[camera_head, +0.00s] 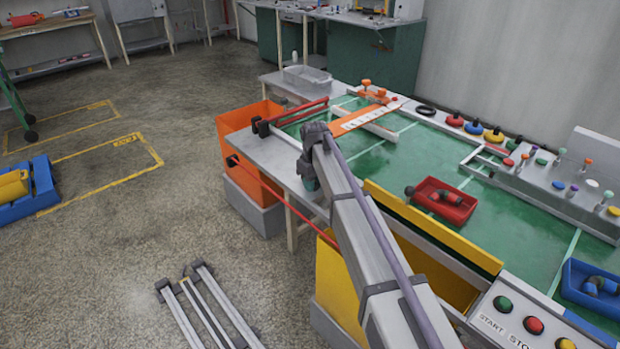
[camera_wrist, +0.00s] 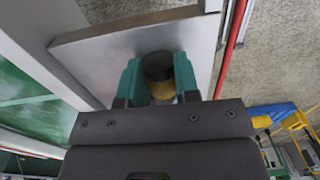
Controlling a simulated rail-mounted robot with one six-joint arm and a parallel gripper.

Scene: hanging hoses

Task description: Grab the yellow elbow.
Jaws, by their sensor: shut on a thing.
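The yellow elbow (camera_wrist: 163,90) shows in the wrist view as a yellow body with a dark, round end. It sits between the two teal fingers of my gripper (camera_wrist: 160,72), which is shut on it. The fingers hide part of the elbow. In the head view my gripper (camera_head: 309,181) is over the grey plate at the left end of the table, mostly behind my arm. The elbow is hidden there.
The grey plate (camera_wrist: 95,55) lies beyond the fingers; I cannot tell its distance. A red rail (camera_wrist: 234,40) runs beside it. An orange bin (camera_head: 240,125) and a yellow bin (camera_head: 335,280) stand by the table. A red tray (camera_head: 470,208) and blue tray (camera_head: 570,290) hold other fittings.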

